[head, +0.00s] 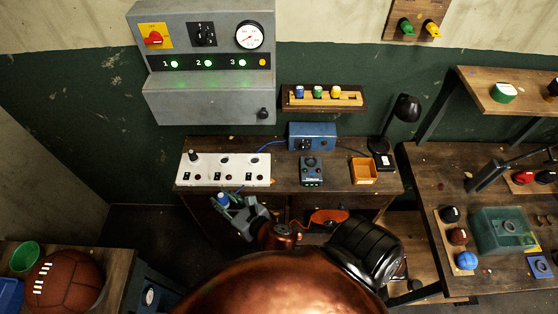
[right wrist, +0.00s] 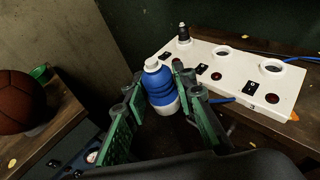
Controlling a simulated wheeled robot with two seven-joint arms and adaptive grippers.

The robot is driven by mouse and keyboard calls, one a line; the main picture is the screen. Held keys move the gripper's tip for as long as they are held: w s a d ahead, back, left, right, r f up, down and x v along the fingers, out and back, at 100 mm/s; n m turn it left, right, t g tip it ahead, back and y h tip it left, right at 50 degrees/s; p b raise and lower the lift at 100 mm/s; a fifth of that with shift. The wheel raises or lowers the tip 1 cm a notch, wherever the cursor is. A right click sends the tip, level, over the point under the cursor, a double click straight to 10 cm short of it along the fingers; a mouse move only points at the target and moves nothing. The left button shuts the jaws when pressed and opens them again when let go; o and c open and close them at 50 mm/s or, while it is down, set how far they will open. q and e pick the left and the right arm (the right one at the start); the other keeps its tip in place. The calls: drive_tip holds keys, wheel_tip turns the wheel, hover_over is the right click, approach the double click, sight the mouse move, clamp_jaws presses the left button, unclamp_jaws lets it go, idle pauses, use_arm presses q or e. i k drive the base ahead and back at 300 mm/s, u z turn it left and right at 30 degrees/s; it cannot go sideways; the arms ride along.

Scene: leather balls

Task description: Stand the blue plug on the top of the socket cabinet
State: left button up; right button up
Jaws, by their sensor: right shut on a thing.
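My right gripper (head: 232,206) is shut on the blue plug (head: 223,199). In the right wrist view the plug (right wrist: 160,88) sits between the green-padded fingers (right wrist: 155,97), with a white cap at its upper end and a white band at its lower end. It is held in the air, slightly tilted, in front of the desk edge. The white socket cabinet (head: 228,172) lies on the desk just beyond the gripper. It has round sockets, black switches and red buttons on top. A black plug (head: 193,157) stands in its leftmost socket. My left gripper is out of view.
Right of the cabinet are a dark control box (head: 311,171), a blue box (head: 312,136) with a blue cable, an orange tray (head: 364,170) and a black lamp (head: 405,108). A leather ball (head: 65,279) lies on the left table.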

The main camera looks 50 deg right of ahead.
sight(281, 177)
drive_tip(key=z, duration=0.65)
drive_tip(key=k, duration=0.25)
drive_tip(key=z, duration=0.65)
drive_tip(key=i, duration=0.3)
drive_tip(key=u, duration=0.25)
